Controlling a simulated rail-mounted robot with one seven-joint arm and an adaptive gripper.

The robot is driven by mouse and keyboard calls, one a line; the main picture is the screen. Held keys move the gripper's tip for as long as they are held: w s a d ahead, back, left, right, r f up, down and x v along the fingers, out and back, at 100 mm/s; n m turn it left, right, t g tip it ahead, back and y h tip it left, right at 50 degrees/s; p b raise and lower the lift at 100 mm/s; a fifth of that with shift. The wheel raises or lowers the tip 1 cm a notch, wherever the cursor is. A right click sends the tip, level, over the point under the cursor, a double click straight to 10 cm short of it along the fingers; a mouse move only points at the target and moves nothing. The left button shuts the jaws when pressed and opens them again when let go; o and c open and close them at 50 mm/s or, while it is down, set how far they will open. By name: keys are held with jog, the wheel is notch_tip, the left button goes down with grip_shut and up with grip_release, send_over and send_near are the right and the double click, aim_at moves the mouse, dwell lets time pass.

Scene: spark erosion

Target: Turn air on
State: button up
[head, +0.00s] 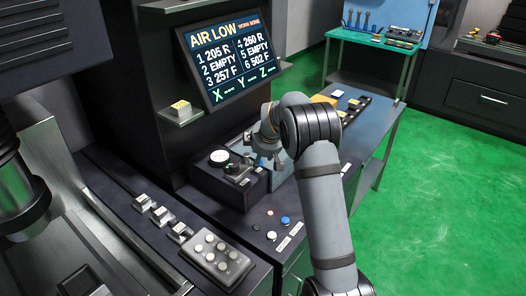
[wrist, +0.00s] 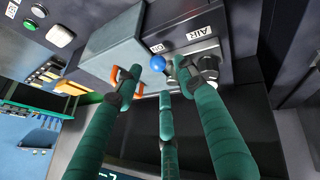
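A dark control box (head: 215,183) with a round white gauge (head: 219,156) stands on the bench below the screen. In the wrist view a white AIR label (wrist: 197,30) is on its panel, with a smaller label beside it. Near the label is a blue ball-shaped knob (wrist: 157,62), beside a round metal fitting (wrist: 207,62). My gripper (head: 240,168) is at the box, its teal fingers spread. In the wrist view my gripper (wrist: 157,82) has its fingertips apart around the blue knob's position; I cannot tell if any touches it. The screen (head: 232,58) reads AIR LOW.
A grey block with an orange handle (wrist: 125,75) stands close to the fingers. A grey button pad (head: 215,257), small switches (head: 160,215) and blue and red buttons (head: 285,221) lie on the near bench. Green floor (head: 440,180) is open at right.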

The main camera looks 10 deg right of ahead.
jog(key=v, duration=0.7)
jog(key=shift+f, duration=0.1)
